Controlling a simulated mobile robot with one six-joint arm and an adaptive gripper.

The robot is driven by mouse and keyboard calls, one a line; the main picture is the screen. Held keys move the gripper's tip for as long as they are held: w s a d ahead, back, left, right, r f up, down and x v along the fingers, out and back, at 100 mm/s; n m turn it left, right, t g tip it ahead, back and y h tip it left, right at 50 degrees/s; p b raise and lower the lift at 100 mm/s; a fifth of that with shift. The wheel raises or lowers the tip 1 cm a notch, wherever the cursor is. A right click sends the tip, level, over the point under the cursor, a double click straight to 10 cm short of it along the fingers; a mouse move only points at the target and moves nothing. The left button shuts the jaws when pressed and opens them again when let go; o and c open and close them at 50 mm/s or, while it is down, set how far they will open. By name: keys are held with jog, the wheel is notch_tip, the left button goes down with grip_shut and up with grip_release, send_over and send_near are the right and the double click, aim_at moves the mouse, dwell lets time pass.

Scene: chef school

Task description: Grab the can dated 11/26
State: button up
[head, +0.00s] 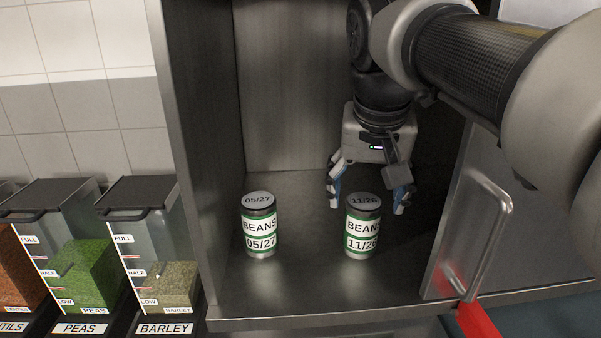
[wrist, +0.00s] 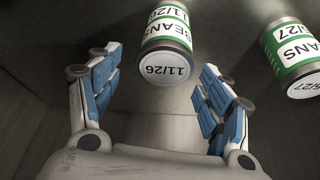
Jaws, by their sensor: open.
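The can dated 11/26 (head: 363,226) stands upright on the cabinet floor, a beans can with a green and white label. My gripper (head: 369,200) is open and points down, just behind and above this can in the head view. In the wrist view, the 11/26 can (wrist: 167,52) shows between and beyond the two blue-padded fingers of my gripper (wrist: 158,95), with nothing held. The can dated 05/27 (head: 260,226) stands upright to the left, apart from it. It also shows at the right edge of the wrist view (wrist: 292,60).
The metal cabinet (head: 235,295) has a wall on the left and an open door with a handle (head: 490,235) on the right. Dispensers of peas (head: 85,270) and barley (head: 165,270) stand outside at left. The floor between the two cans is clear.

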jog(key=shift+s+f, duration=0.2)
jog(key=shift+f, duration=0.4)
jog(key=x, duration=0.5)
jog(key=shift+s+a+f, duration=0.2)
jog(key=shift+a+f, duration=0.05)
jog(key=shift+f, duration=0.05)
jog(key=shift+w+f, duration=0.2)
jog(key=shift+f, duration=0.1)
jog(key=shift+r, duration=0.1)
jog(key=c, duration=1.4)
